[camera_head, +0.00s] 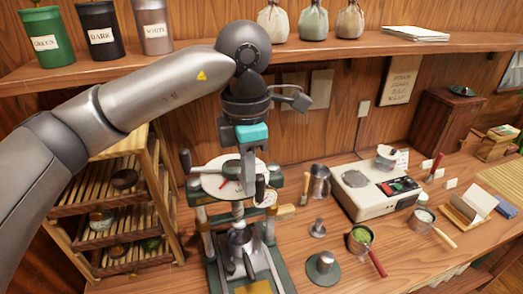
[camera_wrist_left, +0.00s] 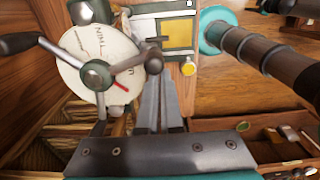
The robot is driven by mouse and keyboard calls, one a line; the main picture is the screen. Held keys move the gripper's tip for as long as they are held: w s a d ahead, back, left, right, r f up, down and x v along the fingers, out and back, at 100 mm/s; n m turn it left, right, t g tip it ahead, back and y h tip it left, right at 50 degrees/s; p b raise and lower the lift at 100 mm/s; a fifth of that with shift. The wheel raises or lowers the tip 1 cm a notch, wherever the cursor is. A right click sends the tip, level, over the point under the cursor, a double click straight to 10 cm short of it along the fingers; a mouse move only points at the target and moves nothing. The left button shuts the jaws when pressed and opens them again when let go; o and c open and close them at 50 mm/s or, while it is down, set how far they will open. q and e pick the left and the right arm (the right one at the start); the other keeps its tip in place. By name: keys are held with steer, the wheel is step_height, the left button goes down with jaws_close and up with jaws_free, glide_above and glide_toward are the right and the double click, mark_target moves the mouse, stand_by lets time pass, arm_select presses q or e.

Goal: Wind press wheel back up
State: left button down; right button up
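The tea press (camera_head: 238,240) stands on the bench, its handwheel at the top over a pale round dial (camera_head: 214,184) with a red pointer. The dial (camera_wrist_left: 75,50) also shows in the left wrist view, with the wheel's dark hub (camera_wrist_left: 97,75) and spokes ending in knobs. My left gripper (camera_head: 248,172) points down at the right side of the wheel, close to a black handle (camera_head: 261,188). In the left wrist view its fingers (camera_wrist_left: 161,85) lie near each other beside a spoke end. I cannot tell whether they touch or grip it. My right gripper is in neither view.
A slatted rack (camera_head: 115,205) stands left of the press. A scale (camera_head: 375,190), a metal tamper (camera_head: 317,228), a pan of green tea (camera_head: 360,238) and a round stand (camera_head: 324,268) are to the right. A shelf (camera_head: 190,55) with canisters and bags runs above.

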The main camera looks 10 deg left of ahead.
arm_select(q)
steer(key=shift+d, duration=0.15)
steer(key=shift+w+d, duration=1.15)
steer(key=shift+w, duration=0.1)
steer(key=shift+w, duration=0.1)
steer(key=w+d, duration=0.1)
steer(key=w, duration=0.1)
steer(key=shift+w+d, duration=0.35)
steer(key=shift+w, duration=0.05)
stand_by(0.4)
stand_by(0.3)
